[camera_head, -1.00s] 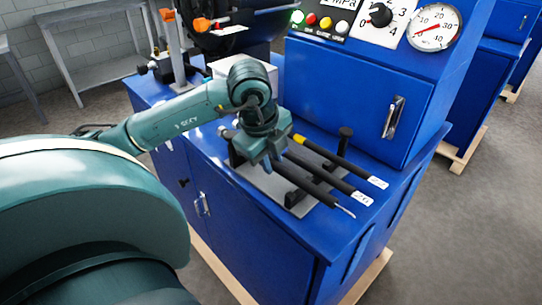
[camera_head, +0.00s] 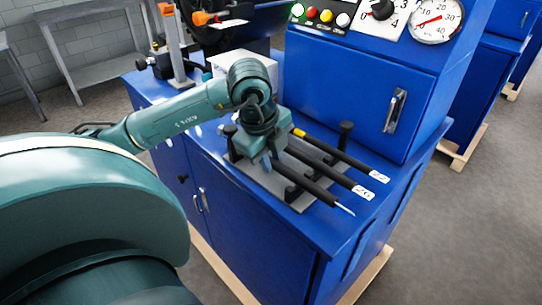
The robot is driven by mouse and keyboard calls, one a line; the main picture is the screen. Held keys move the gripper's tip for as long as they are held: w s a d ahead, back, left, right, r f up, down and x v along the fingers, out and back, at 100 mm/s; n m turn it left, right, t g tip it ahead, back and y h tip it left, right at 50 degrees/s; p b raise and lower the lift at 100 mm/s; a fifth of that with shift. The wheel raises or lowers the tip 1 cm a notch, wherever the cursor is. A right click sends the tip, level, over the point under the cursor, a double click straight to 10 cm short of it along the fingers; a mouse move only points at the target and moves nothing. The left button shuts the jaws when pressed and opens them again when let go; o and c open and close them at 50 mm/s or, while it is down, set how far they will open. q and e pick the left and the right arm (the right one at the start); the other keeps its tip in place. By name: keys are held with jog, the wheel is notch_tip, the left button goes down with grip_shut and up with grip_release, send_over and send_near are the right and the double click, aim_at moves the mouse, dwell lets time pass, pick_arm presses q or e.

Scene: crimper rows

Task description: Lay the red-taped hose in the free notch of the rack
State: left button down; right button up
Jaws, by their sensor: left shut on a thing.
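Several black hoses lie side by side over a grey rack (camera_head: 262,178) on the blue bench. The far hose (camera_head: 340,156) has a yellow band near its left end and a white tag at its right end. The middle hose (camera_head: 330,171) ends in a white tag. The near hose (camera_head: 318,191) ends in a thin pale tip. My left gripper (camera_head: 267,163) is shut at the left end of the near hose, pointing down over the rack. The gripper hides that end, and I see no red tape. The free notch cannot be made out. My right gripper is not in view.
A blue cabinet (camera_head: 350,90) with a handle and gauge (camera_head: 437,20) rises behind the rack. Dark upright posts (camera_head: 345,132) stand at the rack's far side. A white box (camera_head: 228,64) and an orange-topped stand (camera_head: 174,50) are at the back left.

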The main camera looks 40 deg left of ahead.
pick_arm(q)
jog(key=c, duration=1.2)
grip_release()
jog(key=shift+c, duration=0.2)
jog(key=shift+r+p, duration=2.2)
jog(key=shift+r, duration=0.8)
